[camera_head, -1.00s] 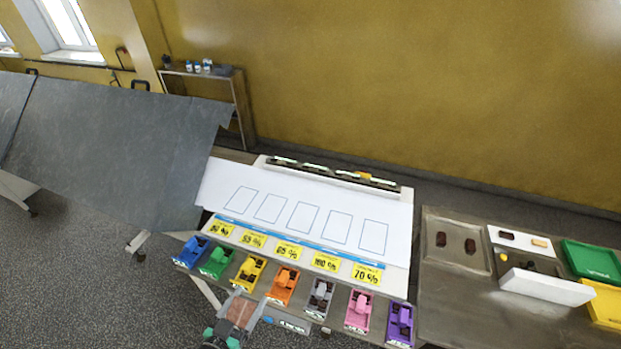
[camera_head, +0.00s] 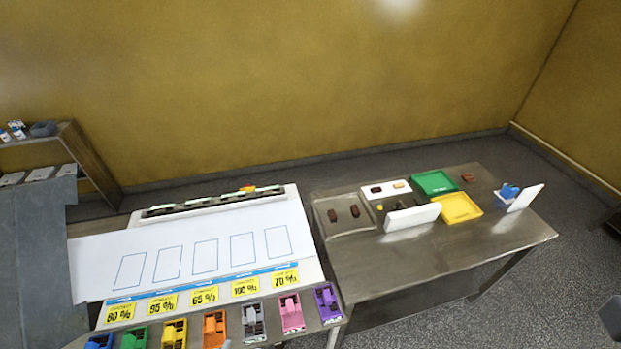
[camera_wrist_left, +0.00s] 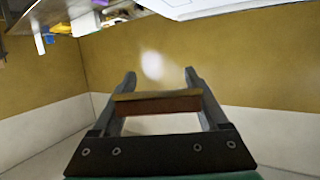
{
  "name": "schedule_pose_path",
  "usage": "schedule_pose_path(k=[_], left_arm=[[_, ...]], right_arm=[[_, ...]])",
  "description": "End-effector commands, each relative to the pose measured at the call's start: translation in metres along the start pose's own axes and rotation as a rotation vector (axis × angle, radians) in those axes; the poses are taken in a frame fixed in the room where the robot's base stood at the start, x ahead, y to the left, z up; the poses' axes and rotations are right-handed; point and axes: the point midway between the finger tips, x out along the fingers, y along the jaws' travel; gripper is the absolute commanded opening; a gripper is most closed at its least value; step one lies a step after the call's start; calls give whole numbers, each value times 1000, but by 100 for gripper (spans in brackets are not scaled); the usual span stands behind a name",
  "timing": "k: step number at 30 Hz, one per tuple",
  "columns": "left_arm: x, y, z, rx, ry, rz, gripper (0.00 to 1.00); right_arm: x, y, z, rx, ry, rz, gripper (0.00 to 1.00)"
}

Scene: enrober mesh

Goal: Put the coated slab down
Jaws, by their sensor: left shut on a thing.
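In the left wrist view my left gripper (camera_wrist_left: 160,77) is shut on a flat slab (camera_wrist_left: 158,105). The slab spans between the two fingers, with a tan upper face and a reddish-brown front edge. It is held in the air, with wall and floor behind it. Neither gripper shows in the head view. There, two dark brown slabs (camera_head: 344,213) lie on a metal tray (camera_head: 330,232) on the right-hand table. A white board (camera_head: 388,197) behind it bears a dark piece (camera_head: 376,189) and a tan piece (camera_head: 399,185). A brown piece (camera_head: 467,177) lies farther right.
A green tray (camera_head: 435,183) and a yellow tray (camera_head: 457,208) stand on the metal table (camera_head: 400,270), near upright white panels (camera_head: 412,217) (camera_head: 526,197). Its front is bare. A white sheet (camera_head: 143,240) with outlined rectangles lies left, behind yellow percentage cards (camera_head: 204,296) and several coloured bins (camera_head: 254,318).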

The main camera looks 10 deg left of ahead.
Motion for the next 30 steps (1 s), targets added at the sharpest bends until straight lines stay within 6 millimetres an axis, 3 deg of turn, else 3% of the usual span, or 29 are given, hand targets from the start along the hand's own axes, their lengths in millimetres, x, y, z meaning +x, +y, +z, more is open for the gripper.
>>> schedule_pose_path(k=[24,29,30], left_arm=[[0,-2,-1,-5,1,-27,10],[-1,-16,3,-25,0,-90,10],[-2,-28,11,-35,0,-129,10]], right_arm=[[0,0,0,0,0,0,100],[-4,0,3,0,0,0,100],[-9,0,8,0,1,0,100]])
